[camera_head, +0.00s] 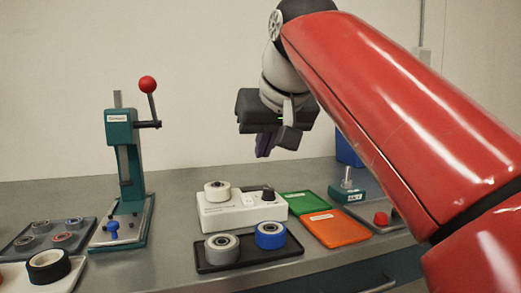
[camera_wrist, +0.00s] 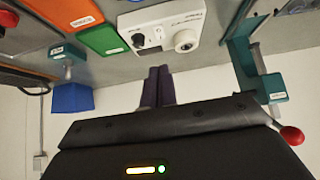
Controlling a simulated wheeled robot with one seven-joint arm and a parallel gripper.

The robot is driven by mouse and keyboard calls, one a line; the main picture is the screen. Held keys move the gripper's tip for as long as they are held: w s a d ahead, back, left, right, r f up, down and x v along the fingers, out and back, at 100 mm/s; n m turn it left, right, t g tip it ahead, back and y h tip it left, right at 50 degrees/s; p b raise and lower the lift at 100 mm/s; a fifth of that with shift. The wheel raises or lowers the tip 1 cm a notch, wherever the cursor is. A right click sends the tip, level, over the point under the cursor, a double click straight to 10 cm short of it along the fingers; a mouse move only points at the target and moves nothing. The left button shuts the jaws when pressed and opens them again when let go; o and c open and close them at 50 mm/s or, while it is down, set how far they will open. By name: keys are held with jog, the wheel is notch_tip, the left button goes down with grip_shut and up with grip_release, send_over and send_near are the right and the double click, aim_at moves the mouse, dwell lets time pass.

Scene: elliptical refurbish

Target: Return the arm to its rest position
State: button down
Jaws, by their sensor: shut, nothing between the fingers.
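My gripper (camera_head: 265,145) hangs in the air above the back of the bench, above and behind the white device. Its purple fingers are together with nothing between them. In the wrist view the closed fingers (camera_wrist: 158,86) point toward the bench, and the white device (camera_wrist: 162,28) lies beyond their tips. My red arm reaches in from the right of the head view and hides part of the bench's right side.
A teal press (camera_head: 125,165) with a red-knobbed lever stands at left. The white device (camera_head: 240,210) carries a wheel. A black tray (camera_head: 222,264) holds grey and blue wheels. Green (camera_head: 298,204) and orange (camera_head: 336,229) trays, and a blue bin (camera_head: 347,150), are at right.

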jog(key=shift+d, duration=0.1)
jog(key=s+d+f+m, duration=0.1)
jog(key=s+d+f, duration=0.3)
jog(key=f, duration=0.7)
jog(key=s+d+f+m+g+h, duration=0.1)
jog(key=s+d+f, duration=0.3)
jog(key=s+f, duration=0.4)
jog(key=s+d+f+m+g+h, duration=0.1)
jog(key=s+d+f, duration=0.3)
jog(key=f, duration=1.2)
jog(key=shift+s+d+f, duration=0.25)
jog(key=shift+s, duration=0.65)
